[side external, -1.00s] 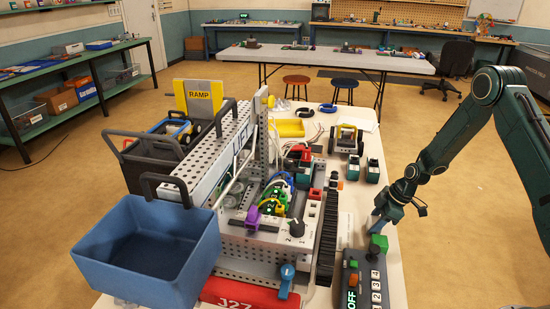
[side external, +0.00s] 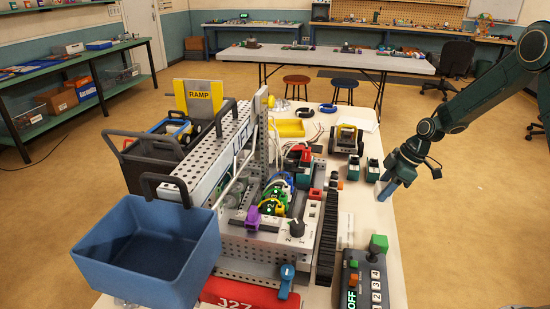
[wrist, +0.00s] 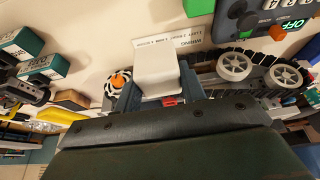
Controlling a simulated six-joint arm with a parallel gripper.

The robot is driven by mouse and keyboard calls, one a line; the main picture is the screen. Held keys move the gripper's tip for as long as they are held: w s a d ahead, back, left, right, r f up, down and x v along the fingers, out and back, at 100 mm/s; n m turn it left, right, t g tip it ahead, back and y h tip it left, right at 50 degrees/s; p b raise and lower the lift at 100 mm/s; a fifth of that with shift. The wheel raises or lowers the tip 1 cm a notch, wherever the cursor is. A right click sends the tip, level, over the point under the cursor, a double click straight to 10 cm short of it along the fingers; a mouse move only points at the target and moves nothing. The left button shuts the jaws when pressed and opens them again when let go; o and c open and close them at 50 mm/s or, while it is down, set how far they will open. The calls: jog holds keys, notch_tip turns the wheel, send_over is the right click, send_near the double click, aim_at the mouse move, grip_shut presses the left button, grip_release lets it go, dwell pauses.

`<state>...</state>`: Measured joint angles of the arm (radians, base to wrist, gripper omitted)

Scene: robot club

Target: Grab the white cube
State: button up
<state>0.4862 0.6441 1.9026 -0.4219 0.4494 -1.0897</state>
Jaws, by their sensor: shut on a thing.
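The white cube (wrist: 157,72) shows in the wrist view between the two blue-grey fingers of my gripper (wrist: 157,85). The fingers are shut on its sides. In the side view my gripper (side external: 384,193) points down and to the left above the right edge of the table, and I cannot make out the cube there. How far the cube is above the table is hard to tell.
A control box with a green button (side external: 378,243) and an OFF display stands at the near right. The lift machine (side external: 240,150) with a black track (side external: 328,235) fills the middle. A blue bin (side external: 150,250) is at the near left. Two green blocks (side external: 374,170) stand behind my gripper.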

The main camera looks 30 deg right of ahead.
aim_at(384, 186)
notch_tip(384, 186, up, 7)
jog(key=shift+f, duration=0.1)
jog(key=shift+a, duration=0.1)
dwell(0.7)
